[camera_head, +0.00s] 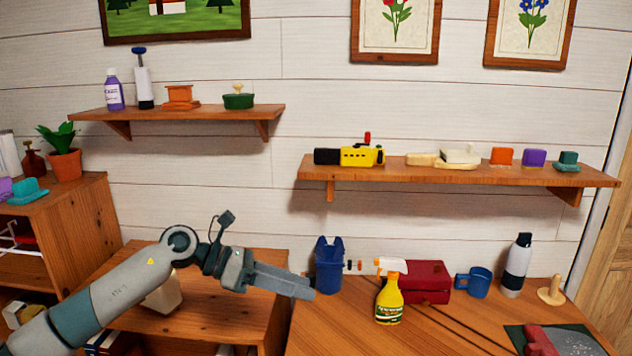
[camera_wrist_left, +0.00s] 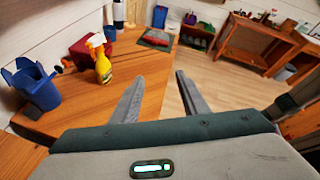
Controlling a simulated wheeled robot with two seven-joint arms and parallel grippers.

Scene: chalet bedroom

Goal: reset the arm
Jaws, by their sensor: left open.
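My left arm (camera_head: 110,295) comes in from the lower left in the head view and stretches to the right. My right gripper is in neither view.
A yellow spray bottle (camera_head: 389,298), red box (camera_head: 430,280), blue mug (camera_head: 474,281) and white-black bottle (camera_head: 515,268) stand on the desk (camera_head: 340,335). Wall shelves (camera_head: 180,115) and (camera_head: 460,174) hold small items. A low cabinet (camera_head: 245,315) is beneath the arm. Open floor (camera_wrist_left: 210,90) shows beyond the desk.

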